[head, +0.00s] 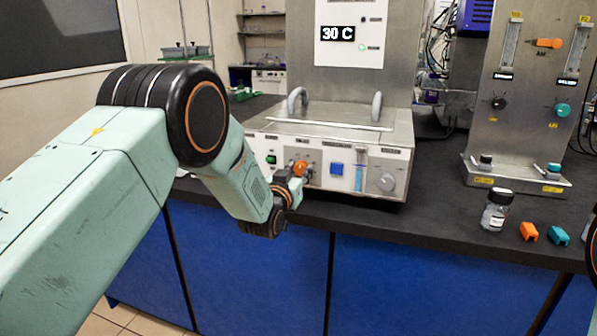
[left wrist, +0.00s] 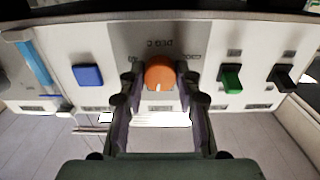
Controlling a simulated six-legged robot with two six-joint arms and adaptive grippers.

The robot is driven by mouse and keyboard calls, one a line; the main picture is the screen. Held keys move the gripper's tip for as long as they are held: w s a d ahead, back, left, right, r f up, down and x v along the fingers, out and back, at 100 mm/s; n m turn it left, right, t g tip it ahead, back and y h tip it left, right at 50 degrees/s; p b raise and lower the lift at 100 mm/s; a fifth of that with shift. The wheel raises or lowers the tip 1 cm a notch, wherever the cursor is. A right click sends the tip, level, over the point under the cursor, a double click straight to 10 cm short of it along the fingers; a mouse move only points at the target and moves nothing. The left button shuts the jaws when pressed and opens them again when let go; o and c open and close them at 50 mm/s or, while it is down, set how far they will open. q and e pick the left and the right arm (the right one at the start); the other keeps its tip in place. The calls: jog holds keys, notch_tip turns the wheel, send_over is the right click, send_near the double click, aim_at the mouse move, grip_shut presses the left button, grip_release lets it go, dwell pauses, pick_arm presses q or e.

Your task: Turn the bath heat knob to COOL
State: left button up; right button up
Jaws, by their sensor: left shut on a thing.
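The bath heat knob is the orange knob (head: 300,168) on the front panel of the steel water bath (head: 330,140). In the left wrist view the orange knob (left wrist: 160,73) sits between the fingertips of my left gripper (left wrist: 160,98), with a pale pointer mark on its lower face. The left gripper (head: 297,185) is shut on the knob, one finger on each side. The display (head: 338,33) above the bath reads 30 C. A small green light (head: 362,48) shows below it. The panel lettering near the knob is too small to read surely. My right gripper is not in view.
Beside the knob are a green switch (left wrist: 231,79), a black switch (left wrist: 283,77) and a blue button (left wrist: 87,75). A vial (head: 495,210) and orange and teal clips stand right on the dark bench.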

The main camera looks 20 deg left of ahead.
pick_arm(q)
jog(key=n, duration=0.6)
jog(key=shift+n+p, duration=0.3)
jog(key=shift+p, duration=0.05)
jog(key=n, duration=0.6)
jog(key=shift+f+p, duration=0.1)
jog(key=shift+p, duration=0.2)
jog(key=n, duration=0.6)
jog(key=shift+n, duration=0.3)
jog(key=n, duration=0.5)
jog(key=shift+p, duration=0.4)
jog(key=shift+n, duration=0.4)
jog(key=shift+s, duration=0.1)
jog(key=o, duration=1.1)
jog(key=shift+o, duration=0.3)
